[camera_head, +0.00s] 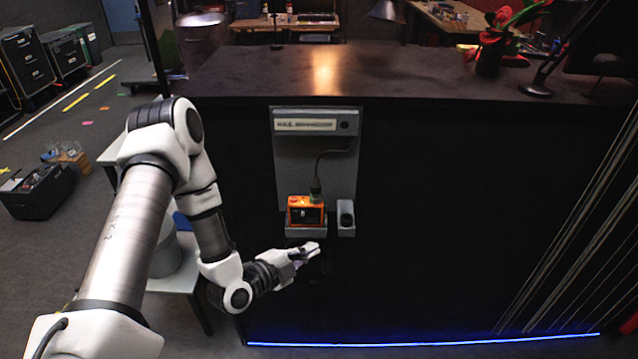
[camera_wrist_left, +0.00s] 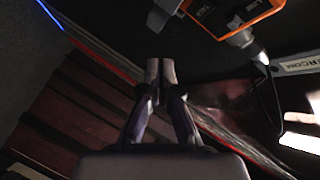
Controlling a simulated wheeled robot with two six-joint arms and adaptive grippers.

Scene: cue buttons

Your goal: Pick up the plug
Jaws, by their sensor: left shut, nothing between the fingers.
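The plug (camera_head: 315,190) is a small dark piece with a greenish base, upright at the top of an orange box (camera_head: 305,212). A dark cable (camera_head: 318,160) runs up from it to the grey panel. In the left wrist view the plug (camera_wrist_left: 252,48) looks pale, beside the orange box (camera_wrist_left: 235,20), at upper right. My left gripper (camera_head: 314,250) is shut and empty, below and apart from the orange box. Its closed fingertips (camera_wrist_left: 161,68) show in the wrist view, away from the plug. My right gripper is not in view.
The grey panel (camera_head: 285,165) is on the dark counter front. A small grey holder (camera_head: 346,230) with a dark round opening is right of the orange box. The counter top (camera_head: 420,75) overhangs above. The dark front to the right is clear.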

